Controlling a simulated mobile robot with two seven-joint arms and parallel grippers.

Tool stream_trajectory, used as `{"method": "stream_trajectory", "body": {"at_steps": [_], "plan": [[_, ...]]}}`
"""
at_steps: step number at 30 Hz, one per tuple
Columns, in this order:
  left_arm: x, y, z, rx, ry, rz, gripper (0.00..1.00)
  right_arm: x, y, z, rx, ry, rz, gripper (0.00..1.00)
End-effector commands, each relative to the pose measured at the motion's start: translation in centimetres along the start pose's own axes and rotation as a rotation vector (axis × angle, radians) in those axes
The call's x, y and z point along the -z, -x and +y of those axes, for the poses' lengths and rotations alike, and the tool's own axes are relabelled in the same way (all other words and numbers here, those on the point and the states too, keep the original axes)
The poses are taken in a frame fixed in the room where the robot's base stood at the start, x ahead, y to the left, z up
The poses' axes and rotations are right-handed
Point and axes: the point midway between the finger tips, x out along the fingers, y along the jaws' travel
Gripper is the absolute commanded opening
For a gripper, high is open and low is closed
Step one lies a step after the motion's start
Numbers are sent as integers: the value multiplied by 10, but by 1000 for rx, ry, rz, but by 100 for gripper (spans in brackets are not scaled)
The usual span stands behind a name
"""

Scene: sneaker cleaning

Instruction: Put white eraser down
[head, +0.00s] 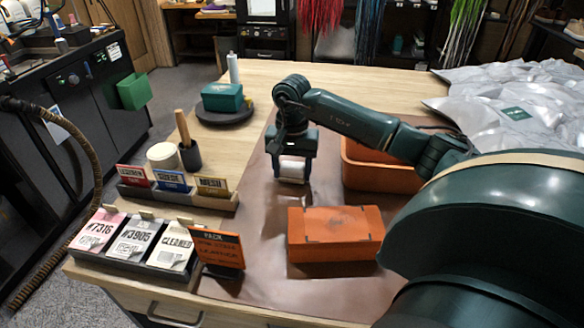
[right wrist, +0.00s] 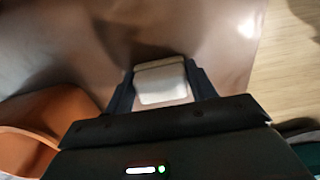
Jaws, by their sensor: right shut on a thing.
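The white eraser (head: 292,168) is a small pale block between the fingers of my right gripper (head: 292,174) in the head view. The gripper points down over the brown mat (head: 262,215). In the right wrist view, my right gripper (right wrist: 163,85) is shut on the white eraser (right wrist: 161,84), with a finger on each side. The mat (right wrist: 75,45) lies below it; I cannot tell whether the eraser touches it. My left gripper is not in view.
An orange box (head: 335,235) stands in front on the mat. An orange bin (head: 366,175) stands right of the gripper. A card holder (head: 180,195) and a dark round tray (head: 225,117) with a green box (head: 222,97) are to the left. Silvery bags (head: 515,105) cover the right side.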

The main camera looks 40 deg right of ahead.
Motion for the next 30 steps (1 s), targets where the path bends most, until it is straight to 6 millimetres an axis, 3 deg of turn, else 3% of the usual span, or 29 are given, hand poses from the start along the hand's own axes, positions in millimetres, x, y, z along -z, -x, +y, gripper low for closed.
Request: {"method": "stream_trajectory", "body": {"at_steps": [5,6,14,24,30], "plan": [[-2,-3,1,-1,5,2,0,0,-4,0,0,0,0,37],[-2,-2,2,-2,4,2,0,0,-3,0,0,0,0,57],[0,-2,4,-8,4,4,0,0,-2,0,0,0,-1,77],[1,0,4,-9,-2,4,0,0,5,-1,2,0,1,77],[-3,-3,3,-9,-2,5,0,1,42,-1,5,0,5,77]]}}
